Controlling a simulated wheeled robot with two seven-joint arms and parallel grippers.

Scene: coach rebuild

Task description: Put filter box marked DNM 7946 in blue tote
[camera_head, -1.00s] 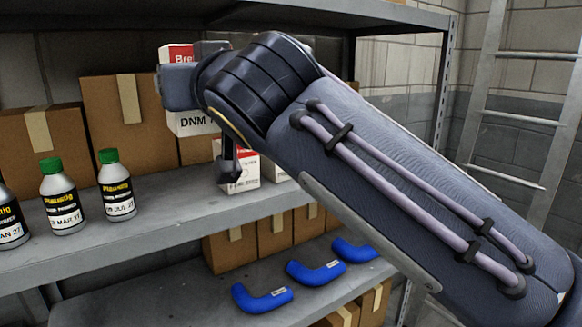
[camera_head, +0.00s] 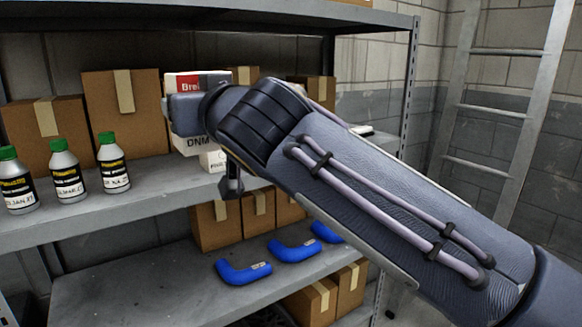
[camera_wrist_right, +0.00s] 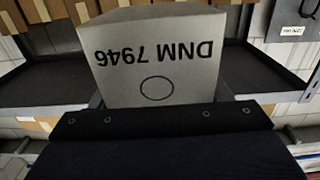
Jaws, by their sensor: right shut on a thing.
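The filter box (camera_head: 194,143) is white with a red and grey band near its top. In the right wrist view the filter box (camera_wrist_right: 155,62) fills the middle, with "DNM 7946" upside down above a drawn oval. My right gripper is shut on it and holds it before the shelf. Its fingertips are mostly hidden. The blue tote is in neither view, nor is my left gripper.
A grey metal shelf (camera_head: 60,228) holds brown cartons (camera_head: 122,110), several green-capped bottles (camera_head: 66,172) and another white box (camera_head: 213,160). Blue hoses (camera_head: 243,272) lie on the lower shelf. A ladder (camera_head: 500,110) leans at the right wall.

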